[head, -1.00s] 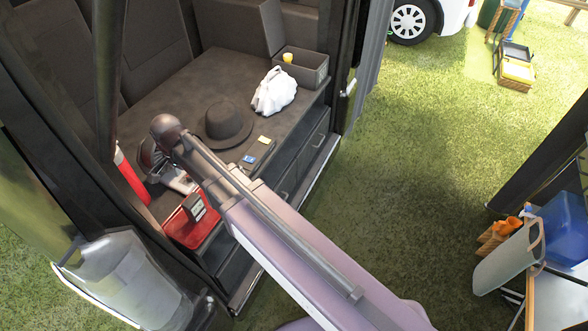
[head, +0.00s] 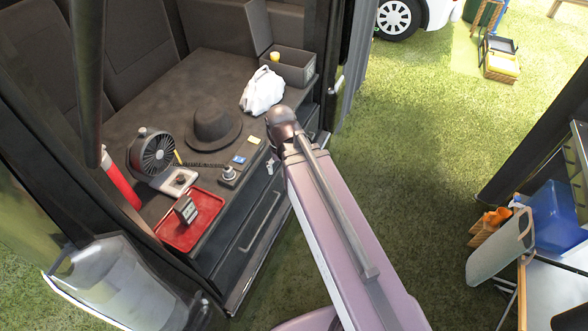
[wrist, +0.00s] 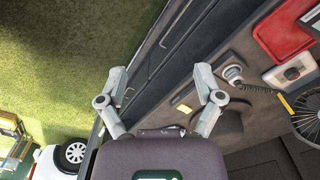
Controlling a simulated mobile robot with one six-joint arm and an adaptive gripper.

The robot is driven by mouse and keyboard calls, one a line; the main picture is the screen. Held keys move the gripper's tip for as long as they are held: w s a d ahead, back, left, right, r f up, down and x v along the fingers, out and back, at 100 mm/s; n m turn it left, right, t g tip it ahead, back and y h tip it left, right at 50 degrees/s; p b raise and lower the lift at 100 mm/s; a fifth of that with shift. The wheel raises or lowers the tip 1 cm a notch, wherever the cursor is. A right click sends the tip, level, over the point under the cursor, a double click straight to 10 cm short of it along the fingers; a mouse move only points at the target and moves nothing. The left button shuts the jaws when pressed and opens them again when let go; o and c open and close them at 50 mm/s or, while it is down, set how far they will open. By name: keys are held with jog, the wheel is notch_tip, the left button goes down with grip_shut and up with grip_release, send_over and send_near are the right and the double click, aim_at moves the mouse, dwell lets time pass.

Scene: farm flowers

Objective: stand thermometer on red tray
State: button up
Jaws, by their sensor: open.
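The thermometer, a small dark block with a pale face (head: 186,209), stands on the red tray (head: 205,226) in the head view, leaning slightly. The red tray (wrist: 282,36) also shows at the upper right of the wrist view, cut by the edge. In the head view my gripper is hidden by my arm.
A black fan (head: 153,152), a white-edged stand (head: 177,180), a corded device (head: 229,174) and a hat (head: 213,124) are near the tray. A white bag (head: 262,91) and grey bin (head: 291,67) sit farther back. Open grass (head: 400,180) lies right of the drawers.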

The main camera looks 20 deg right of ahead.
jog(key=d, duration=0.1)
jog(key=s+d, duration=0.1)
jog(key=d+n, duration=0.1)
jog(key=shift+s, duration=0.3)
dwell(1.0)
